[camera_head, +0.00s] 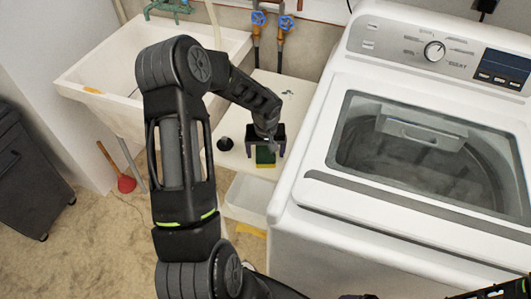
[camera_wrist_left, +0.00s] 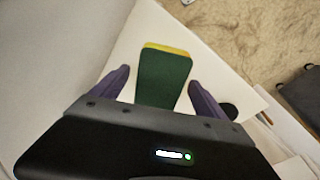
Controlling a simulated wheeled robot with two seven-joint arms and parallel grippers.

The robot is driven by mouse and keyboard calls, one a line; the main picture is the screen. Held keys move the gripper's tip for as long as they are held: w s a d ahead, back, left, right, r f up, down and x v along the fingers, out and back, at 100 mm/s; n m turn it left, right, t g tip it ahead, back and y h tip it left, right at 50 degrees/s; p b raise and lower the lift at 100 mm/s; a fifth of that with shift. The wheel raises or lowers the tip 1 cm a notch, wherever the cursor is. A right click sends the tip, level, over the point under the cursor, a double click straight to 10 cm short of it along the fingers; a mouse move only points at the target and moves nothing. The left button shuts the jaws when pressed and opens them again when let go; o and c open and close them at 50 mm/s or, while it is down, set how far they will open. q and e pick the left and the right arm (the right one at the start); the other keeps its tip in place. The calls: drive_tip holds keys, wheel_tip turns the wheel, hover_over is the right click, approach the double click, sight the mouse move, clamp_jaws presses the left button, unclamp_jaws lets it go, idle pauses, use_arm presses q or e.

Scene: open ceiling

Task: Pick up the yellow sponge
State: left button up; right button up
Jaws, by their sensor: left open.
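The sponge (camera_head: 265,157) has a dark green face up and a yellow layer showing along its edge. It lies on a white shelf surface (camera_head: 293,98) between the sink and the washer. In the left wrist view the sponge (camera_wrist_left: 164,76) lies between the two purple fingers. My left gripper (camera_head: 266,150) points down over the sponge in the head view, its fingers apart. The wrist view also shows the left gripper (camera_wrist_left: 158,78) open, with gaps on both sides of the sponge. The near end of the sponge is hidden by the gripper body.
A white washer (camera_head: 290,195) stands close on the right. A white sink (camera_head: 110,75) is at the left back. A round dark object (camera_head: 225,144) sits left of the sponge. Pipes with blue valves (camera_head: 286,23) rise behind. A red plunger (camera_head: 126,184) stands on the floor.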

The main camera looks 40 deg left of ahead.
sight(266, 152)
idle(0.4)
use_arm(q)
drive_tip(key=c, duration=1.6)
drive_tip(key=shift+o, duration=0.2)
wheel_tip(266, 152, up, 10)
drive_tip(key=b, duration=0.1)
drive_tip(key=o, duration=0.8)
drive_tip(key=c, duration=0.6)
drive_tip(key=shift+o, duration=0.2)
drive_tip(key=shift+d, duration=0.1)
